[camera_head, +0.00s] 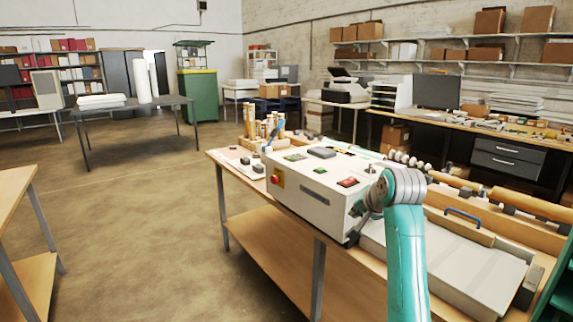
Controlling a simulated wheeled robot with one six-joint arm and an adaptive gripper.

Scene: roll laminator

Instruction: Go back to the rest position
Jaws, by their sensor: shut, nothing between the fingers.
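My arm's teal link and grey joint rise at the lower right, in front of the roll laminator (308,195). My gripper cannot be made out; the far end of the arm is not clearly visible past the grey joint. The laminator is a white box on a wooden workbench (285,256). Its top has a red button, green patches and a dark panel, and a red knob sits on its left end. My arm hides part of its right end and the bench there. In this view I cannot tell whether my arm touches the laminator.
A flat pale tray (450,262) with a blue handle (462,216) lies right of my arm. Wooden rollers (530,203) lie behind it. Another wooden table (12,190) stands at the left edge. The floor (145,215) between the tables is open.

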